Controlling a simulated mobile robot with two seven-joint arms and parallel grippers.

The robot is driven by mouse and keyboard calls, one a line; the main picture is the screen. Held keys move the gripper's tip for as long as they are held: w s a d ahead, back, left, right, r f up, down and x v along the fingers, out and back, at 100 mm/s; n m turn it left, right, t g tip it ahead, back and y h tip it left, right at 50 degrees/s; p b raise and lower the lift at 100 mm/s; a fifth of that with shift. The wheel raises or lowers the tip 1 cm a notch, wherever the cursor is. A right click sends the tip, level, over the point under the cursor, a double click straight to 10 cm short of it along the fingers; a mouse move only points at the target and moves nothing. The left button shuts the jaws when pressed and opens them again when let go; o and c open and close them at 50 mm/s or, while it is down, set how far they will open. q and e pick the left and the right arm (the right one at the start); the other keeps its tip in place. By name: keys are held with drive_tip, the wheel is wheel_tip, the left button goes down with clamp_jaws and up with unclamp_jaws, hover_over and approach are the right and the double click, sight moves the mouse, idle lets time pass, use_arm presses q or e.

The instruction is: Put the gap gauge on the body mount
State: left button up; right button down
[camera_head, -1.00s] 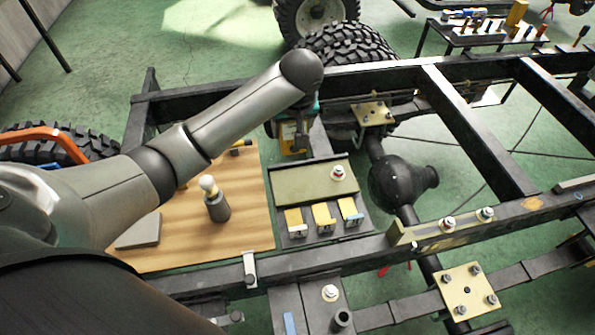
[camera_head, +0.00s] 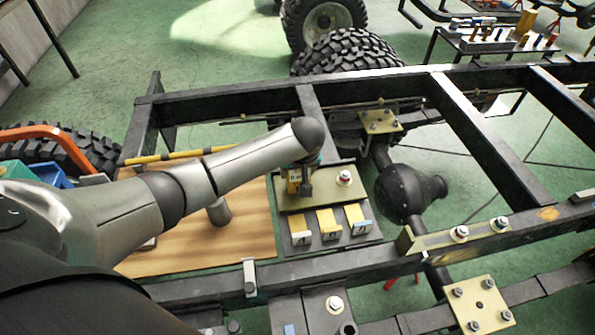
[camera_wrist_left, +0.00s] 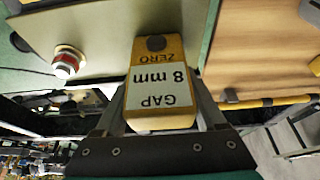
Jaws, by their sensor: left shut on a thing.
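My left gripper (camera_head: 302,190) is shut on the gap gauge (camera_head: 292,184), a yellow block with a white label. In the left wrist view the gauge (camera_wrist_left: 158,85) sits between the fingers, its label reading "GAP 8 mm ZERO". The gauge is over the olive plate (camera_head: 322,198) of a dark tray; whether it touches is unclear. A stud with a white top and red ring (camera_head: 344,178) stands on that plate, right of the gauge. Pale bolted plates are on the frame, one at the back (camera_head: 380,121) and one at front right (camera_head: 497,317); which part is the body mount is unclear. My right gripper is out of view.
Three yellow labelled blocks (camera_head: 328,222) stand in the tray's front part. A wooden board (camera_head: 250,235) with a grey cylinder (camera_head: 219,211) lies to the left, partly behind my arm. Black frame rails (camera_head: 490,150) surround the area. A round axle housing (camera_head: 403,190) is right of the tray.

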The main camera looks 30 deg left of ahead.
use_arm(q)
drive_tip(key=o, duration=1.5)
drive_tip(key=shift+r, duration=0.3)
drive_tip(key=p+v, duration=0.4)
drive_tip(key=v, duration=0.7)
drive_tip(key=shift+s+d+r, duration=0.1)
drive_tip(key=shift+s+r, duration=0.05)
drive_tip(key=shift+r, duration=0.15)
